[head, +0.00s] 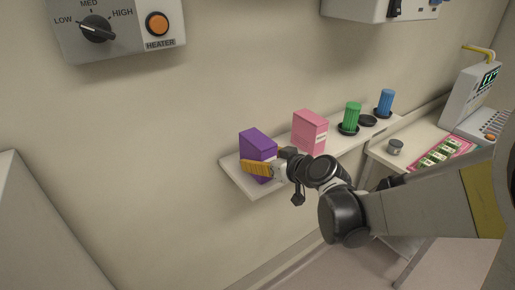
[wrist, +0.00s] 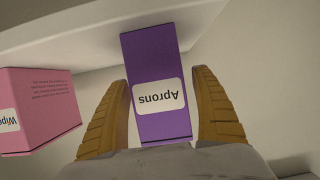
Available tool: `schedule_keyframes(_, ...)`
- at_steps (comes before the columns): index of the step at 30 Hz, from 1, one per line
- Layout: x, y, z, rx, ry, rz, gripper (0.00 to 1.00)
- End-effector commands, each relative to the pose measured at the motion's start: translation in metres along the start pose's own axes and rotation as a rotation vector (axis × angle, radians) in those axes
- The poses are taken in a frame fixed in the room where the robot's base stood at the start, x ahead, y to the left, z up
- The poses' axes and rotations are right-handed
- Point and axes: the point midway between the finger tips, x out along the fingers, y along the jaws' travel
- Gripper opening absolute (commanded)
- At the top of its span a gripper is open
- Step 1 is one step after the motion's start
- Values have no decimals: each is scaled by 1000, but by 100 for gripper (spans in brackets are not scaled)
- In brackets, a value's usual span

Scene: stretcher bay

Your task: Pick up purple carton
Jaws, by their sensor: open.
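The purple carton (head: 257,145) stands upright near the left end of the wall shelf in the head view. In the wrist view the purple carton (wrist: 150,58) shows a white label reading "Aprons", upside down. My gripper (head: 259,168) is in front of it and hides part of its lower front. In the wrist view my gripper (wrist: 161,110) is open, one yellow finger on each side of the carton. A narrow gap shows beside each finger, wider on the right; I cannot tell whether either touches.
A pink carton (head: 310,131) stands to the right on the shelf (head: 233,170); it also shows in the wrist view (wrist: 38,105). Beyond it are a green cup (head: 351,115) and a blue cup (head: 385,101). A counter with a grey tin (head: 395,146) is at right.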

Motion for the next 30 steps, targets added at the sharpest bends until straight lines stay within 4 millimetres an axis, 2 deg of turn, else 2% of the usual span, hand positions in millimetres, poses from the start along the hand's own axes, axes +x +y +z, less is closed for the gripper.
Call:
schedule_keyframes(4, 16, 0, 0, -2, -1, 0, 76)
schedule_keyframes(11, 18, 0, 0, 0, -1, 1, 76)
schedule_keyframes(14, 18, 0, 0, 0, -1, 1, 49)
schedule_keyframes(18, 18, 0, 0, -1, -1, 1, 8)
schedule_keyframes(30, 16, 0, -3, 0, 0, 1, 8)
